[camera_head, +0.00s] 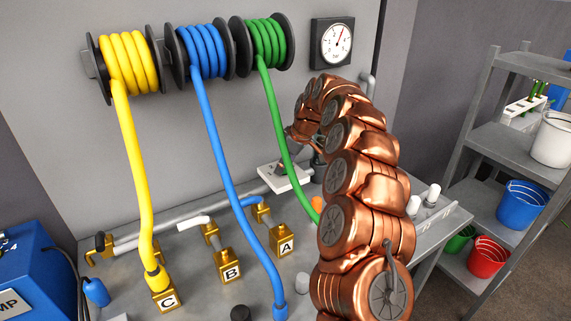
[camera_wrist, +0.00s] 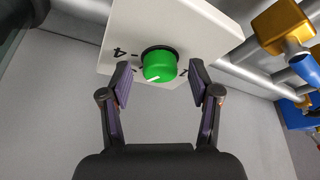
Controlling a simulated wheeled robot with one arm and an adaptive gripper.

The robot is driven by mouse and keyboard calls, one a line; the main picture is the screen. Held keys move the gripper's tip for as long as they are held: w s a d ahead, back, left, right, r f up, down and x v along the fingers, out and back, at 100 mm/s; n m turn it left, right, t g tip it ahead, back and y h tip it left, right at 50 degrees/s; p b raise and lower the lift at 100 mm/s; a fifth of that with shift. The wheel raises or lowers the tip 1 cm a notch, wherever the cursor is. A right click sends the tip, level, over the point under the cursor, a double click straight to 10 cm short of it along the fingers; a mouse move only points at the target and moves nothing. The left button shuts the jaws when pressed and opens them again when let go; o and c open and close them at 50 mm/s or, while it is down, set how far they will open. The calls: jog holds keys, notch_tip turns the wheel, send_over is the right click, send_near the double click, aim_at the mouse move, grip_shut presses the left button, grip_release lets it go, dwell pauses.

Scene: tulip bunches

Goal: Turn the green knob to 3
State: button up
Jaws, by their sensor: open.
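The green knob (camera_wrist: 160,66) sits on a white box (camera_wrist: 187,24) in the wrist view. Its white pointer line is toward the lower left of the picture. A printed 4 with a tick shows left of the knob; another mark at its lower right is partly hidden by a finger. My gripper (camera_wrist: 160,78) is open, its two dark fingers on either side of the knob with gaps visible. The head view shows a white box (camera_head: 284,177) on the bench beside my copper arm; the knob cannot be made out there, and my fingers are mostly hidden.
Yellow (camera_head: 127,64), blue (camera_head: 205,53) and green (camera_head: 266,43) hose reels hang on the wall, their hoses crossing the bench. A gauge (camera_head: 332,44) is above my arm. Brass fittings labelled C, B and A stand left of the box. A shelf (camera_head: 489,143) holds buckets.

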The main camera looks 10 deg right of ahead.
jog(key=v, duration=1.2)
